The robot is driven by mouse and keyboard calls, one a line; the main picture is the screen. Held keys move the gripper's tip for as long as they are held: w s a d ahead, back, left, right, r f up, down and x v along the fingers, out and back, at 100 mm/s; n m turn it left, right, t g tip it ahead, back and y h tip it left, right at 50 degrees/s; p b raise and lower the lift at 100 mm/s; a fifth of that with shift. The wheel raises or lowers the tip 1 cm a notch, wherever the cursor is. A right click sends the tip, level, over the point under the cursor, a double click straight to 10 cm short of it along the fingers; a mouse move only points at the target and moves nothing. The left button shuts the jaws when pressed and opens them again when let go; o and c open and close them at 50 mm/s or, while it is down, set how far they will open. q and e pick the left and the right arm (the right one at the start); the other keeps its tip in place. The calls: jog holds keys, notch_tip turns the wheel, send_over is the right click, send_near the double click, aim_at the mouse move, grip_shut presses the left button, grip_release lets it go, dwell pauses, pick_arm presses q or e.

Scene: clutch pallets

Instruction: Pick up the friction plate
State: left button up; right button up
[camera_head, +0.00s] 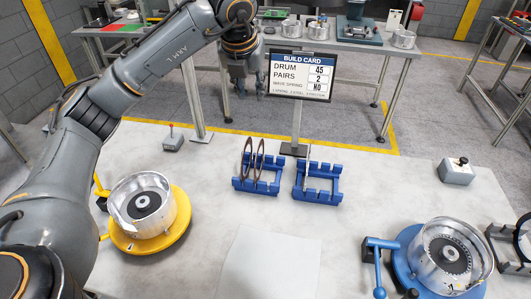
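Brown ring-shaped friction plates (248,161) stand on edge in the left blue rack (268,188) at the middle of the table. A second blue rack (318,194) to its right holds a thin, pale plate (307,168) on edge. My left arm reaches in from the left, and its gripper (251,92) hangs fingers down beyond and above the left rack. Its fingers look apart, with nothing seen between them. It does not touch the plates. My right gripper is not in view.
A metal drum (142,201) sits on a yellow round base (155,243) at left. Another drum (450,255) sits on a blue base (411,236) at right. A build card sign (299,77) stands behind the racks. The table front centre (270,262) is clear.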

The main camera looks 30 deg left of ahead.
pick_arm(q)
jog(key=s+b+x, duration=0.1)
jog(key=b+x, duration=0.1)
jog(key=x, duration=0.4)
jog(key=b+x, duration=0.3)
jog(key=x, duration=0.3)
jog(key=s+d+f+b+x, duration=0.1)
jog(key=b+x, duration=0.2)
jog(key=x, duration=0.3)
jog(key=shift+s+f, duration=0.1)
jog(key=shift+s, duration=0.2)
jog(key=shift+w+f, duration=0.15)
jog(key=shift+f, duration=0.05)
jog(key=p+x, duration=0.1)
jog(key=x, duration=0.1)
jog(key=p+x, duration=0.1)
jog(key=x, duration=0.1)
jog(key=shift+w+a+f, duration=0.15)
jog(key=shift+w+f, duration=0.05)
jog(key=shift+w, duration=0.25)
grip_shut()
